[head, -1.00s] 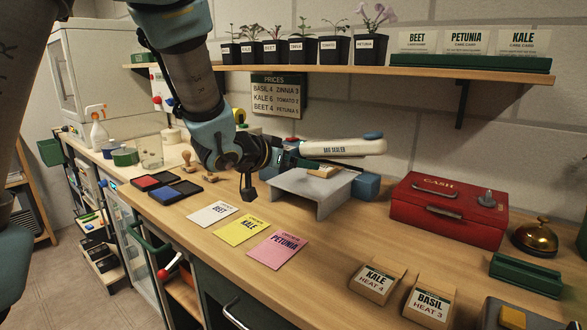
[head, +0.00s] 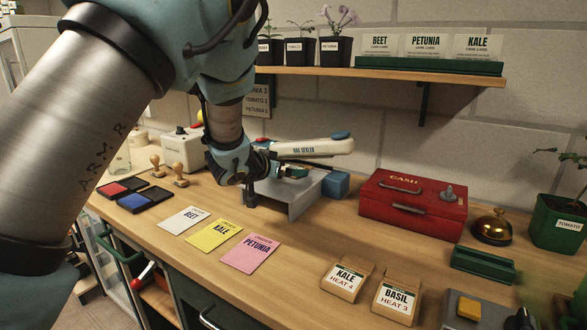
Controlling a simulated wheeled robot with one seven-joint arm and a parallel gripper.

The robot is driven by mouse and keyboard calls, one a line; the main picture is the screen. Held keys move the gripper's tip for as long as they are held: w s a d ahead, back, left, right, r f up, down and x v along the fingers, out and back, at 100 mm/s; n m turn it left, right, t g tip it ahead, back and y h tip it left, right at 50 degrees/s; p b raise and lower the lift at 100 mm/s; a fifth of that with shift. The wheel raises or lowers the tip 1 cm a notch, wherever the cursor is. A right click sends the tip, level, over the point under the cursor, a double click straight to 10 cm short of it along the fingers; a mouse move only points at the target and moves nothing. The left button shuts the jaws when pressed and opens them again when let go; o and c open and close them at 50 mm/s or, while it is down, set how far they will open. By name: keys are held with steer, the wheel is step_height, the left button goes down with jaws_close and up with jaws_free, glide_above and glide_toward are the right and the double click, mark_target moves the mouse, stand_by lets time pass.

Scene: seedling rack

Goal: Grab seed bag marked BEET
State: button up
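No seed bag with a readable BEET mark is in view. A small tan and green item (head: 294,171), perhaps a bag, lies at the bag sealer (head: 308,148) above its grey stand (head: 310,203); its label cannot be read. My gripper (head: 257,188) is at the left end of the stand, close to this item. Its fingers are partly hidden and small, so I cannot tell their opening or whether they touch anything. A white card marked BEET (head: 184,220) lies flat on the counter. Tan seed bags marked KALE (head: 346,280) and BASIL (head: 397,300) stand at the front right.
A KALE card (head: 213,235) and a PETUNIA card (head: 250,254) lie beside the BEET card. A red cash box (head: 412,207), brass bell (head: 493,228) and green holder (head: 483,264) stand right. Ink pads (head: 147,199) are left. The shelf (head: 400,73) overhangs the back.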

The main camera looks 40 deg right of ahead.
steer(key=shift+d, duration=0.1)
steer(key=c, duration=1.4)
steer(key=shift+r, duration=0.1)
